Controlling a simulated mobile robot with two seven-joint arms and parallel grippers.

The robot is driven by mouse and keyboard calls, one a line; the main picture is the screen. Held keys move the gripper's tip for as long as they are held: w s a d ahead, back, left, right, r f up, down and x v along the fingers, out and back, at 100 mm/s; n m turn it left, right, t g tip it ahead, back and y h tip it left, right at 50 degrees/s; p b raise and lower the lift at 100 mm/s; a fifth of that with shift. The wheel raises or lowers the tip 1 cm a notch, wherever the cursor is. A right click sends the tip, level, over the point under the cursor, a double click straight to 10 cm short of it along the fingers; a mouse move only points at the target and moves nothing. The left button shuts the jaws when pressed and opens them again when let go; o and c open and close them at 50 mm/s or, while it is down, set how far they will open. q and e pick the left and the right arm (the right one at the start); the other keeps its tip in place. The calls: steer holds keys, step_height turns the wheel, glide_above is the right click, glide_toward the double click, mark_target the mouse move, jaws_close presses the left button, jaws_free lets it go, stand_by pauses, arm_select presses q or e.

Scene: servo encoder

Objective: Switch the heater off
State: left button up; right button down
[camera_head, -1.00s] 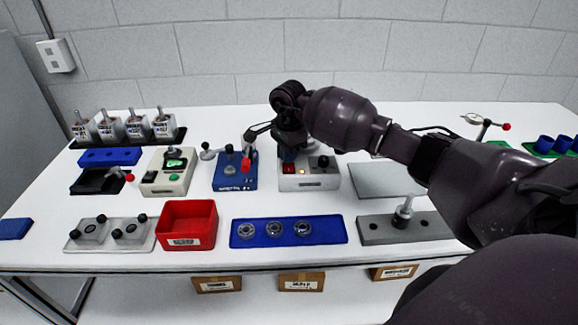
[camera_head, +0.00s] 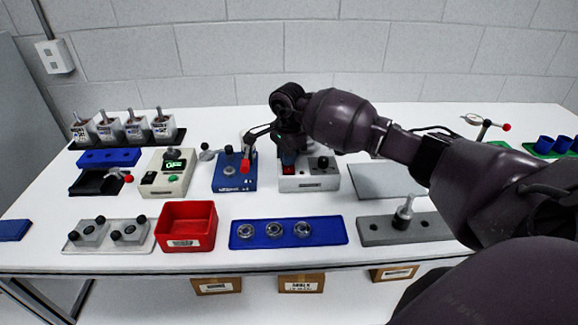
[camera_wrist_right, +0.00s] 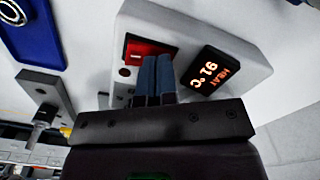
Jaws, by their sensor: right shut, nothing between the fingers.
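The heater, a pale grey box (camera_head: 314,183), stands near the middle of the table; the right wrist view shows its casing (camera_wrist_right: 235,45) close up. Its red switch (camera_wrist_right: 150,47) is partly covered by my fingers, and a dark round lamp (camera_wrist_right: 125,72) sits beside it. Its display (camera_wrist_right: 209,72) is lit orange and reads HEAT 91 °C. My right gripper (camera_head: 288,158) is shut and empty, its blue fingertips (camera_wrist_right: 155,60) at the red switch. I cannot tell whether they touch it or which way the switch is tipped. My left gripper is not in view.
A blue fixture with a red-knobbed lever (camera_head: 234,180) stands close left of the heater. A grey plate (camera_head: 385,181) lies to its right. A blue tray with rings (camera_head: 330,231) and a red bin (camera_head: 186,221) lie in front.

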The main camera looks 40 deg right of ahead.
steer(key=shift+r+p, duration=0.65)
steer(key=shift+r, duration=1.3)
steer(key=shift+r+p, duration=0.55)
steer(key=shift+r, duration=0.85)
